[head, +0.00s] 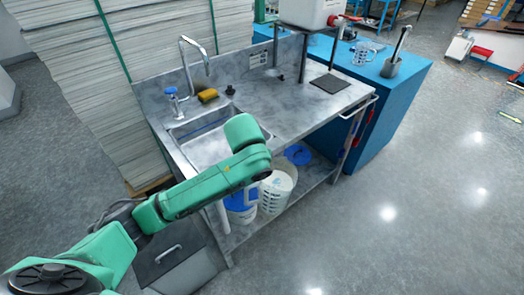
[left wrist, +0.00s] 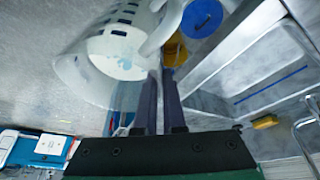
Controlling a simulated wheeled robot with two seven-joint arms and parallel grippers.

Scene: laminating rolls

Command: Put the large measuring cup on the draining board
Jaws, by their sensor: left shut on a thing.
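The large measuring cup (head: 279,186) is a whitish, translucent jug in front of the sink unit, partly covered by my left arm in the head view. It fills the upper left of the left wrist view (left wrist: 105,60), with blue marks on its side. My left gripper (left wrist: 160,80) is shut on the cup's handle; my arm hides the gripper in the head view. Whether the cup touches the lower shelf I cannot tell. The draining board (head: 290,103) is the flat metal top right of the sink basin. My right gripper is not in view.
A dark mat (head: 330,83) lies at the draining board's right end, near a white tank (head: 310,12) on a stand. A yellow sponge (head: 208,95) and tap (head: 193,55) are behind the basin. A blue-and-white container (head: 240,208) stands low. A rail (head: 362,106) edges the right end.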

